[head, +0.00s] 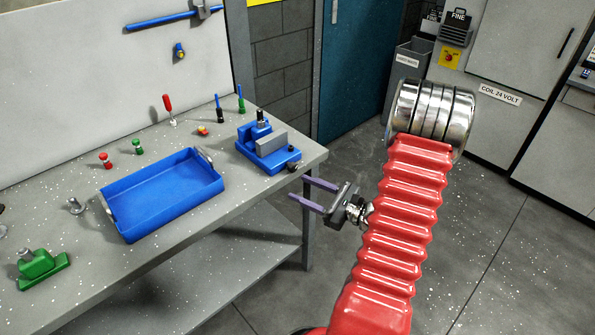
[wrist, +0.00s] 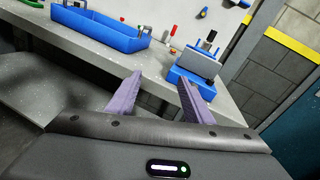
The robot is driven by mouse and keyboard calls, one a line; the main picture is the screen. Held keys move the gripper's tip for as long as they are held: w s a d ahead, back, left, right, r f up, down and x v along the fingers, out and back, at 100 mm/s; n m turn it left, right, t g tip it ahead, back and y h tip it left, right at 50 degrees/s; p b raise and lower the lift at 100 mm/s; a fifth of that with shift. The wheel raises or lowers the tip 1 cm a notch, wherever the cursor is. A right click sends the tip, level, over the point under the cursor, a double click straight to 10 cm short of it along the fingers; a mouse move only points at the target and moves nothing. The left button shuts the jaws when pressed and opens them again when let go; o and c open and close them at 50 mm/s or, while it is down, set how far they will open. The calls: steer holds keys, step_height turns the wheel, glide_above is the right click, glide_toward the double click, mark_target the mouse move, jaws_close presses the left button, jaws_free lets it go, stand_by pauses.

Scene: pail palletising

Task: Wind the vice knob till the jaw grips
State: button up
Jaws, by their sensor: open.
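The blue vice (head: 265,150) stands at the near right corner of the grey workbench, with a grey block at its jaw. A dark knob (head: 294,166) sticks out of its front right side, towards my gripper.
A blue tray (head: 125,218) with metal handles sits left of the vice on the bench (head: 222,212). A green block (head: 42,268) lies at the left. A red screwdriver (head: 169,108) and several small parts stand behind the tray. The floor right of the bench is clear.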

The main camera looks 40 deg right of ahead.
mark_target(295, 169)
steer(key=s+d+f+m+t+h, duration=0.1)
steer(key=s+d+f+m+h, duration=0.2)
steer(key=d, duration=0.3)
steer(key=shift+d+f+m+h, duration=0.3)
steer(key=shift+d+m+h, duration=0.1)
steer(key=shift+m+h, duration=0.15)
steer(key=shift+w, duration=0.1)
steer(key=w, duration=1.3)
steer(key=shift+w+a, duration=0.25)
steer(key=shift+w, duration=0.05)
steer(key=shift+c, duration=0.6)
steer(key=c, duration=1)
